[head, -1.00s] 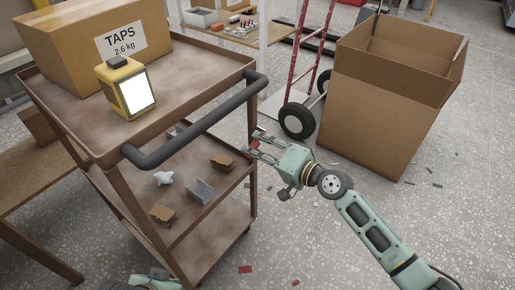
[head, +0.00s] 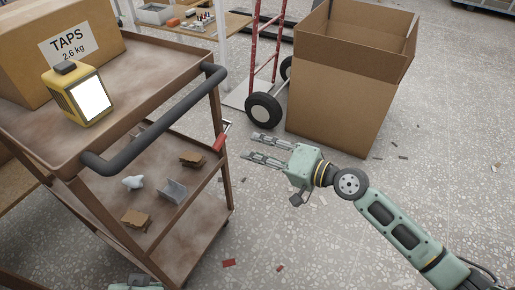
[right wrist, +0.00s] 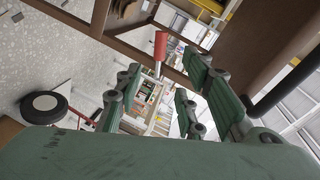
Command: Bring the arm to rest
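My right arm reaches in from the lower right of the head view. Its green right gripper (head: 262,147) points left, with its two fingers apart and nothing between them. The fingers also stand apart in the right wrist view (right wrist: 153,100). The gripper is clear of the brown cart (head: 190,75), to the right of its side. A red-handled tool (head: 220,141) is at the cart's near right post, left of the fingertips; its red handle and metal shaft show in the right wrist view (right wrist: 160,46). A sliver of mint green at the bottom edge seems mine; no left fingers show.
The cart carries a TAPS box (head: 60,60) and a yellow lamp (head: 78,95), with small parts on its middle shelf. A large open carton (head: 335,110) and a red hand truck (head: 265,70) stand behind the gripper. The floor below the arm is mostly clear, with small scraps.

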